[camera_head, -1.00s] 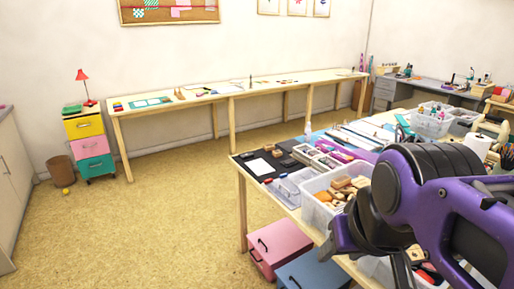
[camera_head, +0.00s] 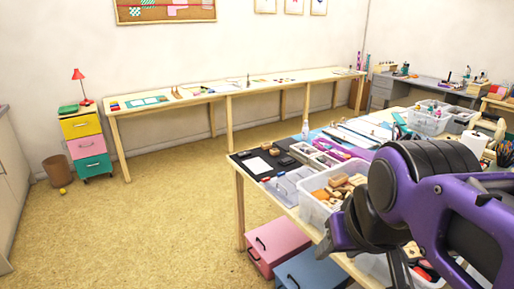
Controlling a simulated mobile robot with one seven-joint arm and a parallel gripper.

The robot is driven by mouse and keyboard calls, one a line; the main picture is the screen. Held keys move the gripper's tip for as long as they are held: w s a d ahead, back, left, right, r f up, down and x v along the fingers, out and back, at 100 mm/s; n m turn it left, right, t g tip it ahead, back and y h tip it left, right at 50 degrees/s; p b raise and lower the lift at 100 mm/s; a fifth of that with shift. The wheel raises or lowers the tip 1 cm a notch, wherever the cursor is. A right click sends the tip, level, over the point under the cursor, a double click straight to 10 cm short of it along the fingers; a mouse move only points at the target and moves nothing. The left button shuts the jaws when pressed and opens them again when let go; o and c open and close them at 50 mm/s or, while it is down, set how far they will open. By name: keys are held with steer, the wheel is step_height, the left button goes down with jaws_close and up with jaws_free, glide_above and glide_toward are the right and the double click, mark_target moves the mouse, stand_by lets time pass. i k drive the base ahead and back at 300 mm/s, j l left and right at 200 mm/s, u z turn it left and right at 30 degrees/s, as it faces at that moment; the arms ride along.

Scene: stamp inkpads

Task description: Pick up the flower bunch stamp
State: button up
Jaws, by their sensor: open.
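Several wooden stamps (camera_head: 345,187) lie in a clear plastic bin (camera_head: 316,213) on the near table at the right. They are too small to tell which is the flower bunch stamp. My purple arm with dark joints reaches in from the right edge, over the near table.
The near table (camera_head: 240,205) also bears a black mat (camera_head: 243,163), small dark pads and other clear bins (camera_head: 428,122). Pink (camera_head: 277,240) and blue (camera_head: 312,272) drawer boxes stand below it. A long table (camera_head: 230,88) lines the back wall.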

mark_target(274, 152)
steer(key=k, duration=0.55)
steer(key=k+l+z, duration=0.1)
steer(key=k+z, duration=0.15)
steer(key=k, duration=0.45)
steer(key=z, duration=1.4)
steer(key=j+z, duration=0.2)
steer(key=z, duration=0.15)
steer(key=j+z, duration=0.35)
steer(key=j, duration=2.5)
